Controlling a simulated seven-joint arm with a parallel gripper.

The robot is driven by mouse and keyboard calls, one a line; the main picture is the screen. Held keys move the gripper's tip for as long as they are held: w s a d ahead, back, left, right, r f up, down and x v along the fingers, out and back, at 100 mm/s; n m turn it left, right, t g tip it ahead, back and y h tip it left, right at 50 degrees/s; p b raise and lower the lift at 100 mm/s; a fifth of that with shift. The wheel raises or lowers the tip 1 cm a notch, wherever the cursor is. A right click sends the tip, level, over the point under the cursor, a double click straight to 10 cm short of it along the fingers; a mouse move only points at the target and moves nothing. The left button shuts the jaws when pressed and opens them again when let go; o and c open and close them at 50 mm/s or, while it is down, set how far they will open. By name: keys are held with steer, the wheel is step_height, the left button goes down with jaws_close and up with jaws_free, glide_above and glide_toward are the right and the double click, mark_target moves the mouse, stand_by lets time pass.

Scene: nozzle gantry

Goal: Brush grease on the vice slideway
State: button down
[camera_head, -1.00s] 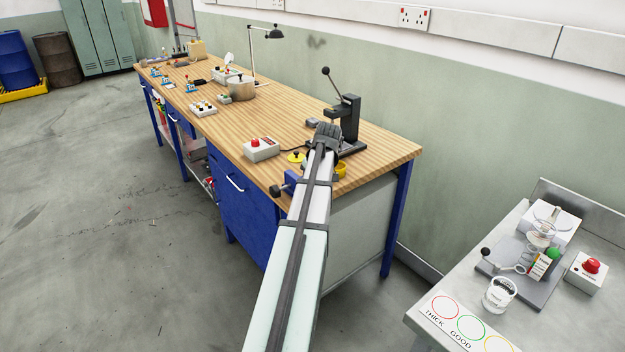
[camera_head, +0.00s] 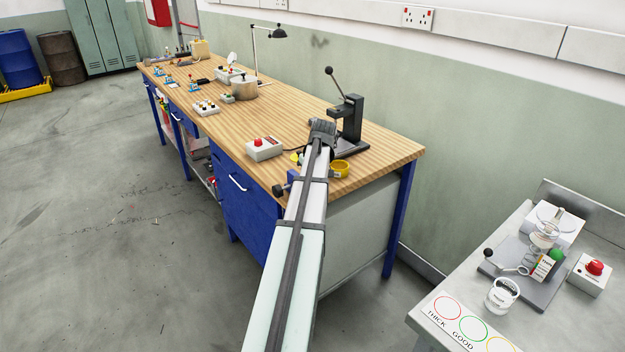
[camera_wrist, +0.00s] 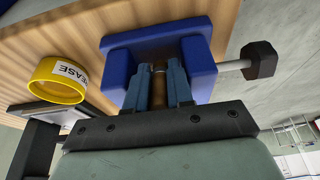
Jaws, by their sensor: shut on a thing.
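The blue vice (camera_wrist: 160,45) fills the upper middle of the wrist view, its screw and dark hex knob (camera_wrist: 261,60) sticking out to the right. In the head view the vice (camera_head: 292,176) shows at the bench's front edge, partly behind my arm. My gripper (camera_wrist: 158,72) is shut on the brush, whose brown handle (camera_wrist: 158,92) shows between the fingers. The brush points at the gap in the vice. Its bristles are hidden, so I cannot tell whether they touch the slideway. The yellow grease pot (camera_wrist: 55,82) stands left of the gripper; the head view also shows it (camera_head: 340,168).
A black lever press (camera_head: 347,125) stands behind the vice. A white box with a red button (camera_head: 264,148) sits to the left. A yellow disc (camera_head: 294,157) is partly hidden by my arm. A metal side table (camera_head: 440,312) with a cup is at the right.

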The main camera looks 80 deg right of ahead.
steer(key=shift+w+d+f, duration=0.1)
steer(key=shift+w+d, duration=1.25)
steer(key=shift+s+a, duration=1.3)
steer(key=shift+s+a, duration=0.1)
steer(key=shift+s+a, duration=1.1)
steer(key=shift+r, duration=0.2)
steer(key=shift+r, duration=2.85)
